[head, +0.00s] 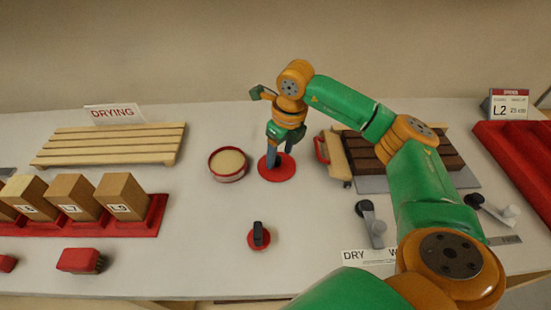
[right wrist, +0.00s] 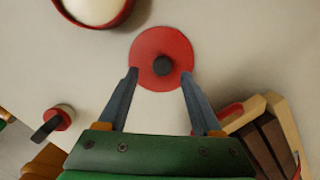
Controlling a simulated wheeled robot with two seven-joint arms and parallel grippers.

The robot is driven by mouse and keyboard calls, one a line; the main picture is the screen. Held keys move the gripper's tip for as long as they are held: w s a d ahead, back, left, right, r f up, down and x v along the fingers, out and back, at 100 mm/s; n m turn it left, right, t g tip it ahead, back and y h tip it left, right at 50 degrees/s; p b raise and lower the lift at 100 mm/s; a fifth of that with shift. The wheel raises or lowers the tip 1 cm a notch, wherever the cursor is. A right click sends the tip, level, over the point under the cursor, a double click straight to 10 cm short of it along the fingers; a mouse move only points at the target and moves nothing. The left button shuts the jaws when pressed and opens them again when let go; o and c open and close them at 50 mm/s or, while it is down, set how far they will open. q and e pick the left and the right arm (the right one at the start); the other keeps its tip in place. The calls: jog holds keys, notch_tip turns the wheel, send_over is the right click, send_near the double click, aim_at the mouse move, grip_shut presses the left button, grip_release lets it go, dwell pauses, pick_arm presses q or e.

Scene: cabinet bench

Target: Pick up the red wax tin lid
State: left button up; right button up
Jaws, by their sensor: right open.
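The red wax tin lid (head: 277,174) is a flat red disc lying on the bench, right of the open tin of pale wax (head: 228,165). In the right wrist view the lid (right wrist: 150,43) shows a dark round knob at its middle. My right gripper (head: 279,160) points down over the lid, partly hiding it in the head view. In the right wrist view my right gripper (right wrist: 160,73) is open and empty, its fingertips either side of the lid's near part. Whether they touch it I cannot tell. My left gripper is not in view.
A small red piece with a black handle (head: 258,237) stands in front of the lid. A brush-like tool with a red handle (head: 335,155) and dark blocks lie to the right. A slatted drying rack (head: 110,145) and a red tray of wooden blocks (head: 150,218) are at left.

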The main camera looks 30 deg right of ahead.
jog(key=shift+w+f, duration=0.2)
jog(key=shift+f, duration=0.4)
jog(key=shift+w+f, duration=0.2)
jog(key=shift+f, duration=0.35)
jog(key=shift+w+f, duration=0.15)
jog(key=shift+w, duration=0.1)
jog(key=shift+s, duration=0.2)
jog(key=c, duration=1)
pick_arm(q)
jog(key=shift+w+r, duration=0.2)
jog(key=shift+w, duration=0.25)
pick_arm(e)
jog(key=shift+w, duration=0.1)
grip_shut()
